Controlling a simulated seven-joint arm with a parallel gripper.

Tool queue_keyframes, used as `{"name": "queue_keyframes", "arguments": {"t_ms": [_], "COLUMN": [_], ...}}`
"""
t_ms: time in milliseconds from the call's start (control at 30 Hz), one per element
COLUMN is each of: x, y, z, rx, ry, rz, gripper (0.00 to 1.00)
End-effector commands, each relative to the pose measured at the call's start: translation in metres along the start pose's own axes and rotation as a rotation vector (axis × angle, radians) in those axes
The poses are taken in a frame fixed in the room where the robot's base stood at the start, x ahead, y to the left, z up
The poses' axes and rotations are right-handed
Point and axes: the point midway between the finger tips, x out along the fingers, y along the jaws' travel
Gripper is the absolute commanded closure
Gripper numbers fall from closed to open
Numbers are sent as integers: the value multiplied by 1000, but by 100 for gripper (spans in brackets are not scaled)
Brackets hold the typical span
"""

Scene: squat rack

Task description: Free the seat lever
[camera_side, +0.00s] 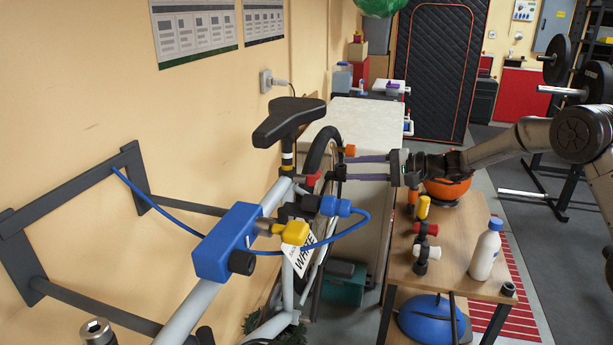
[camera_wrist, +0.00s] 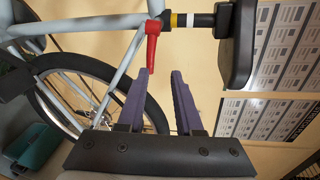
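The red seat lever (camera_side: 314,178) sits at the seat clamp of a pale blue bike frame (camera_side: 283,189), below the black saddle (camera_side: 289,119). In the wrist view, the red lever (camera_wrist: 152,42) points toward my fingers, its free end just ahead of the tips, nearer the left one. The seat post (camera_wrist: 190,20) has yellow and white bands. My gripper (camera_side: 346,168) is open to the right of the lever; its two purple fingers also show in the wrist view (camera_wrist: 162,72) with an empty gap. Contact with the lever cannot be told.
A wooden table (camera_side: 453,263) at right holds a white bottle (camera_side: 486,250) and several knobs. The wall is at left.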

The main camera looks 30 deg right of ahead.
Motion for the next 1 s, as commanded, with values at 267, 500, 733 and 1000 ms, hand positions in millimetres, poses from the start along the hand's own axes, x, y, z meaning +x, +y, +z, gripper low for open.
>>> {"name": "queue_keyframes", "arguments": {"t_ms": [267, 500, 733, 1000], "x": [15, 60, 104, 132], "y": [16, 17, 18, 17], "z": [-10, -10, -10, -11], "rx": [26, 24, 24, 23], "ry": [8, 7, 7, 9], "rz": [16, 16, 16, 16], "gripper": [66, 66, 66, 66]}}
